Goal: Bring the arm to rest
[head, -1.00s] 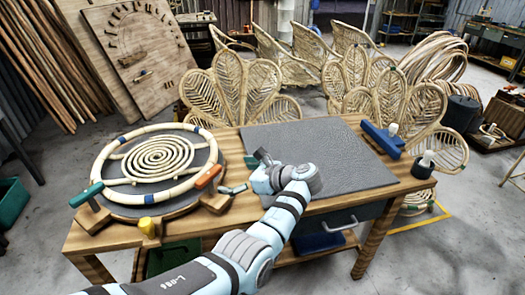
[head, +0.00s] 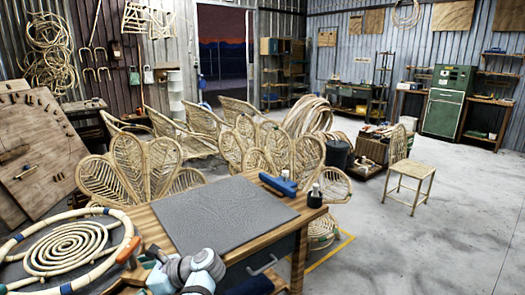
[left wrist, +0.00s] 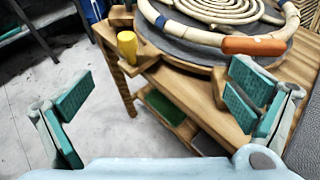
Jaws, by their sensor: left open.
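My left arm, pale blue and grey, comes in at the bottom of the head view. Its gripper (head: 152,258) is partly hidden behind the wrist, near the table's front edge and right of the rattan ring. In the left wrist view the gripper (left wrist: 160,92) shows two teal-padded fingers spread wide with nothing between them. The wooden workbench (left wrist: 212,92) and its lower shelf lie beyond the fingers. The right gripper is in neither view.
The rattan ring with its spiral (head: 68,248) lies at the bench's left. A grey mat (head: 222,213), a blue tool (head: 278,184) and a dark cup (head: 315,197) are to its right. Fan-shaped rattan panels (head: 130,178) stand behind. Open floor lies right, around a rattan chair (head: 410,172).

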